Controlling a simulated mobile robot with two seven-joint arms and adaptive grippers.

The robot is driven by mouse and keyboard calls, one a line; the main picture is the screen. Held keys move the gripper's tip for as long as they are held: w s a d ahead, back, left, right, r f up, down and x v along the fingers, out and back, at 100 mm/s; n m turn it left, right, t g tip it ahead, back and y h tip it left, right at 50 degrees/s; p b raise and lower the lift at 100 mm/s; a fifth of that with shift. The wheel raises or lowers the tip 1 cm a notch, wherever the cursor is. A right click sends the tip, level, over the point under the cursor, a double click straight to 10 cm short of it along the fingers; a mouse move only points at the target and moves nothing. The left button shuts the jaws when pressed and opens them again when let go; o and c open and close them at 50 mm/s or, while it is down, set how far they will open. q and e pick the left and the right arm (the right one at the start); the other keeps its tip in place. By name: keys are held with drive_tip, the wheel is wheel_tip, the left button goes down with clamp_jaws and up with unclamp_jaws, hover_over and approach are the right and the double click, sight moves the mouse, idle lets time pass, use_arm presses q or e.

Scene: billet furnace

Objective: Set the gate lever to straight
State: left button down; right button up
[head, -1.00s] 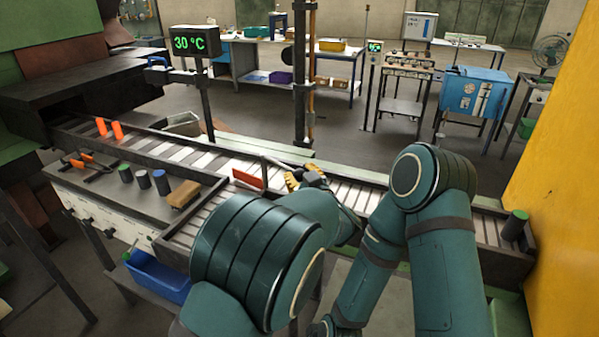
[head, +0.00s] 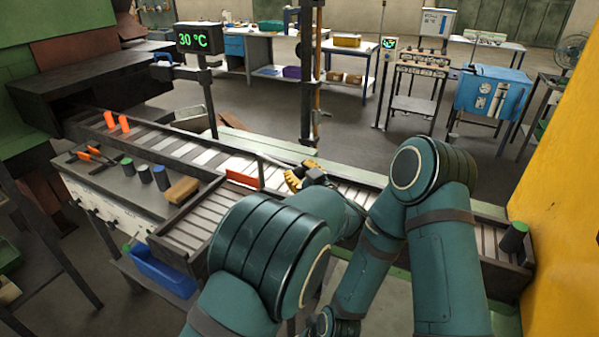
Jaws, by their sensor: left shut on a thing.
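The gate is a flat red-orange plate (head: 242,178) across the left side of the roller conveyor, where a short side lane branches off toward me. A thin dark post stands at its right end. A pale grey rod (head: 276,161), apparently the gate lever, runs from near the post to my left gripper. My left gripper (head: 294,178), with yellow fingers, is shut on the lever above the rollers. Its fingertips and the lever's end are partly hidden. My right arm is folded at the right; its gripper is out of sight.
Two glowing orange billets (head: 117,122) lie on the conveyor near the furnace mouth. Several dark cylinders (head: 144,173) and a tan block (head: 182,190) stand on the side bench. A green-topped cylinder (head: 513,237) stands at the conveyor's right end.

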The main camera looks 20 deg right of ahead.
use_arm(q)
drive_tip(key=shift+d+r, duration=0.1)
drive_tip(key=shift+r, duration=0.1)
drive_tip(key=c, duration=0.6)
unclamp_jaws()
drive_tip(key=shift+f, duration=0.1)
wheel_tip(320, 180, up, 10)
drive_tip(key=shift+r, duration=0.1)
